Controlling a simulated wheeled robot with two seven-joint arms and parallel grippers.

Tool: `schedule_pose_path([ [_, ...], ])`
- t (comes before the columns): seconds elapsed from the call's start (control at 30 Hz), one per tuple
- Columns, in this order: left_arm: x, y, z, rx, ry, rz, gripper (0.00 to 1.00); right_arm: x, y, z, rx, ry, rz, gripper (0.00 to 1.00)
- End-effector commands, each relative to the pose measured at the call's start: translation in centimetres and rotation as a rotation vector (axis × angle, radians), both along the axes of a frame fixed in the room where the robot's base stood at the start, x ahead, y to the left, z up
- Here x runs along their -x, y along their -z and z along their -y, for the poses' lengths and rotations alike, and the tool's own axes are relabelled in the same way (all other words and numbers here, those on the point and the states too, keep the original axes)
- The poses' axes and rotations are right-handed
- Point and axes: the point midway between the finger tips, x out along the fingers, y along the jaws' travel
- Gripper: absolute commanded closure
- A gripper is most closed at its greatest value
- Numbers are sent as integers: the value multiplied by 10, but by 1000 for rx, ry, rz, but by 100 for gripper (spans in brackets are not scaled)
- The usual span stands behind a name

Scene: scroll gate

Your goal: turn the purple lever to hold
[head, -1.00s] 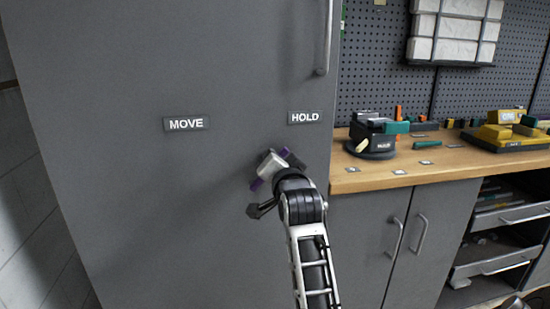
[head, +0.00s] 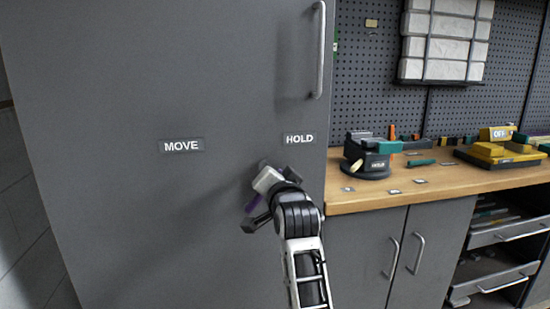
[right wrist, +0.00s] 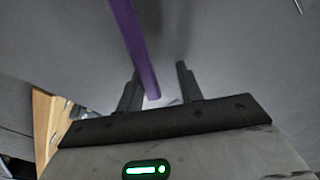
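The purple lever (head: 254,207) is on the grey cabinet front, mostly hidden behind my right gripper (head: 267,182) in the head view. In the right wrist view the lever (right wrist: 136,50) runs down from the top edge, and its lower end shows near the gap between the fingers of my right gripper (right wrist: 160,85). The fingers stand apart, with visible space beside the lever; I cannot tell if they touch it. The HOLD label (head: 299,139) is above and right of the gripper, and the MOVE label (head: 181,146) is above and left. My left gripper is not in view.
A vertical door handle (head: 319,50) is above the HOLD label. A wooden workbench (head: 440,185) with a dark device (head: 367,160) and yellow blocks (head: 500,150) stands to the right. The grey cabinet front (head: 120,220) is clear left of my arm.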

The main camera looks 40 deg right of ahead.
Motion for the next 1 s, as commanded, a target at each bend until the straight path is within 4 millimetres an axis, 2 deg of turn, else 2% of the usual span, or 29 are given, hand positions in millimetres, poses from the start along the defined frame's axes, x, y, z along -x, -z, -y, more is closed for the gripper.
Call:
schedule_pose_path([
  [0.03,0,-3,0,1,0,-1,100,0,-15,0,1,0,8,64],
  [0.37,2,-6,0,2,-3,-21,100,43,-77,-31,-2,-1,10,64],
  [0.7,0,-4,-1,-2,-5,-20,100,99,-103,-72,-3,-2,6,64],
  [0.73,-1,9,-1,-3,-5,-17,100,97,-96,-72,-1,0,7,64],
  [0.8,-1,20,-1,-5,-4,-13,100,97,-97,-73,2,1,9,64],
  [0.9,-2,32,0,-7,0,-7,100,100,-99,-76,3,1,9,64],
  [1.0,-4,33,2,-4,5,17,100,104,-102,-78,3,2,7,64],
])
